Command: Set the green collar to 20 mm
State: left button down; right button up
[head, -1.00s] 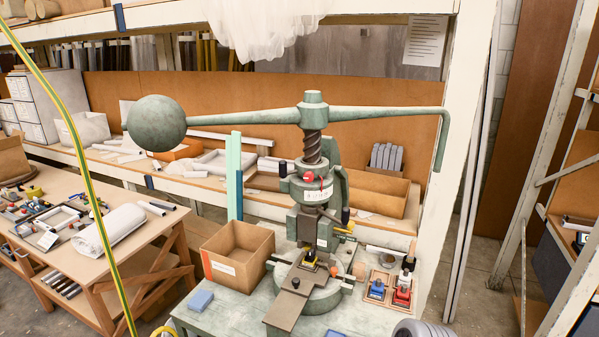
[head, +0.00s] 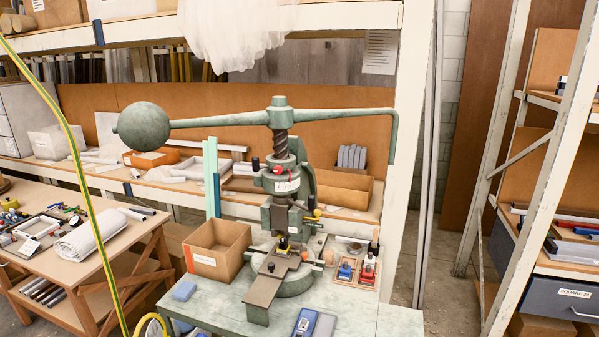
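The grey-green fly press (head: 286,280) stands on a pale green bench. A green collar (head: 281,183) sits around the press below the bare screw (head: 281,144). It carries a white label and a red knob (head: 277,170), with a black knob beside it at the left. The label's marks and any scale are too small to read, so I cannot tell the collar's setting. Neither of my grippers shows in the head view.
The press's long lever with a ball weight (head: 145,127) spans above the bench. An open cardboard box (head: 216,258) stands left of the press. A tray with blue and red items (head: 356,271) is at its right. A blue-grey device (head: 314,323) lies at the front.

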aim_at(290, 163)
jog(key=z, duration=0.35)
jog(key=k, duration=0.65)
jog(key=u, duration=0.75)
jog(key=i, duration=1.6)
jog(key=z, duration=0.5)
